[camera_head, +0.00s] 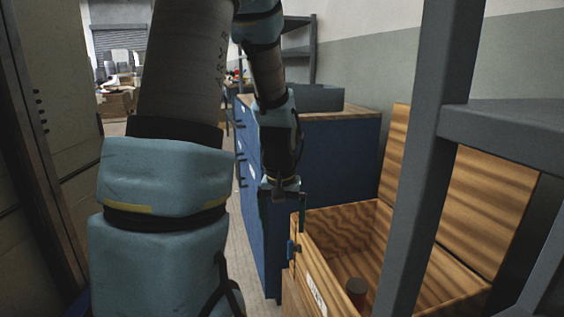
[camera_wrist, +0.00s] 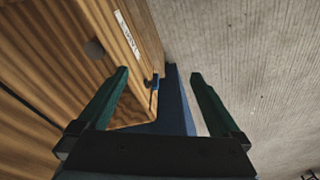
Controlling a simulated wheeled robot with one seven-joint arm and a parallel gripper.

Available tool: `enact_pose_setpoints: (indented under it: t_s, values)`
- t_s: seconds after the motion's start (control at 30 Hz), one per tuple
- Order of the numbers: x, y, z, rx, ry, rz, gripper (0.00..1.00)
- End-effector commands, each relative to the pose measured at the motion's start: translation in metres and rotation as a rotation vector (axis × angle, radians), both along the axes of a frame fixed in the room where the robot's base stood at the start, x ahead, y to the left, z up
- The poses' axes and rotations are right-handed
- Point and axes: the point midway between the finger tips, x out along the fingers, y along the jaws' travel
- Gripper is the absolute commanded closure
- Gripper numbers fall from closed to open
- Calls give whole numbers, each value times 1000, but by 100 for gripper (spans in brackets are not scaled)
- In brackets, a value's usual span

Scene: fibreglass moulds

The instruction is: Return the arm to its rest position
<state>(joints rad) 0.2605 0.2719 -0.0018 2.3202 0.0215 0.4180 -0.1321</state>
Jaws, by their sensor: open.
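My arm rises through the left and middle of the head view, and my gripper (camera_head: 285,210) hangs at its end, pointing down. It is beside the front left corner of an open wooden chest (camera_head: 312,262). In the wrist view my gripper (camera_wrist: 160,82) has its two green fingers wide apart with nothing between them. The chest's wall (camera_wrist: 130,60) lies under and left of the left finger there. Whether a finger touches the chest, I cannot tell.
A grey metal rack (camera_head: 433,130) rises close on the right. A tall cabinet (camera_head: 60,120) is at the left. Bare floor (camera_wrist: 240,60) shows right of the chest in the wrist view.

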Motion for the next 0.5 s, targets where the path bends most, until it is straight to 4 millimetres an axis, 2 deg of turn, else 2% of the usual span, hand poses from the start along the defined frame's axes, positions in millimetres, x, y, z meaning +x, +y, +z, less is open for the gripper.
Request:
enact_pose_setpoints:
  t_s: [0.03,0.1,0.33,0.37,0.4,0.5]
  values:
    - [-14,15,8,0,-4,13,0]
    - [-31,31,15,0,-5,23,0]
    - [-82,68,28,1,-10,54,0]
    - [-87,71,31,2,-10,56,0]
    - [-84,68,45,2,-9,50,0]
    - [-83,68,63,2,-8,50,0]
